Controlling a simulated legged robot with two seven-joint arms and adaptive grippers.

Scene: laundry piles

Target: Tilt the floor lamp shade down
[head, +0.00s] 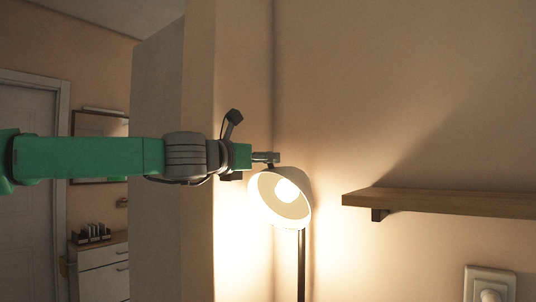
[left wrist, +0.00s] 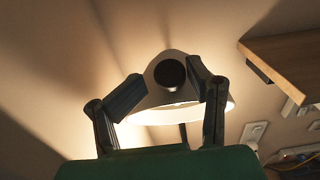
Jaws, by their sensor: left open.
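The floor lamp's white shade (head: 280,199) is lit and faces toward me and down in the head view, on a dark upright pole (head: 301,265). My left gripper (head: 265,157) reaches in from the left to the top of the shade. In the left wrist view the shade (left wrist: 180,105) lies beyond and between the two spread fingers of my left gripper (left wrist: 168,92), with a dark round knob (left wrist: 170,73) at its top. The fingers are open; whether one touches the shade I cannot tell. My right gripper is not in view.
A wooden shelf (head: 450,202) juts from the wall to the right of the lamp; it also shows in the left wrist view (left wrist: 285,55). A wall socket (head: 489,284) is at the lower right. A wall corner stands behind my left arm.

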